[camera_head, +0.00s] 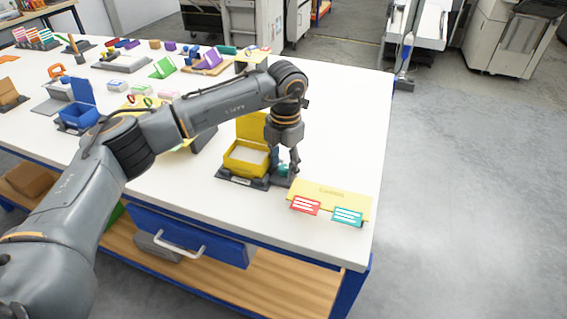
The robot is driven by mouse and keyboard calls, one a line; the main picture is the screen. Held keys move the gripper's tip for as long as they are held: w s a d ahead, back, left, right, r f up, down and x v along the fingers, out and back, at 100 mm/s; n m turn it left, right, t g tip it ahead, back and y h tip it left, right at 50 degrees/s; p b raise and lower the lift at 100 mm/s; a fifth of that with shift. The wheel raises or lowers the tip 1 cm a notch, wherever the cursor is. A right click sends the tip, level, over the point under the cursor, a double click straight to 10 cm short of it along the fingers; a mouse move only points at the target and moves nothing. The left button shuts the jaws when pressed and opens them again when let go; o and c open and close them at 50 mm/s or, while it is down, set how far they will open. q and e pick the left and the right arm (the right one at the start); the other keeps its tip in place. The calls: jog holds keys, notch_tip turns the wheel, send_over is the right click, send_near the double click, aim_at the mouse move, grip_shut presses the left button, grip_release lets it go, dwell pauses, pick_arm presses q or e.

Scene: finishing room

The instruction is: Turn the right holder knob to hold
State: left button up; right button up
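A dark holder (237,181) with a small label on its front stands near the right end of the table. It bears a yellow box (243,164) with its lid raised and a white inside. My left gripper (292,170) points down beside the right side of this box, over the right end of the dark base. A small dark part (281,181) shows just below the fingers; I cannot tell whether it is the knob or whether the fingers touch it. The finger gap is too small to judge. My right gripper is not in view.
A yellow board (345,200) with a red card (305,205) and a teal card (347,216) lies at the table's front right corner. A blue box (78,117) with a raised lid stands at the left. The white table (340,120) is clear behind my gripper.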

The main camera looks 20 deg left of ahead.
aim_at(285, 169)
pick_arm(q)
notch_tip(285, 169, up, 12)
jog(key=shift+s+d, duration=0.15)
jog(key=shift+d, duration=0.05)
dwell(0.4)
jog(key=shift+f, duration=0.15)
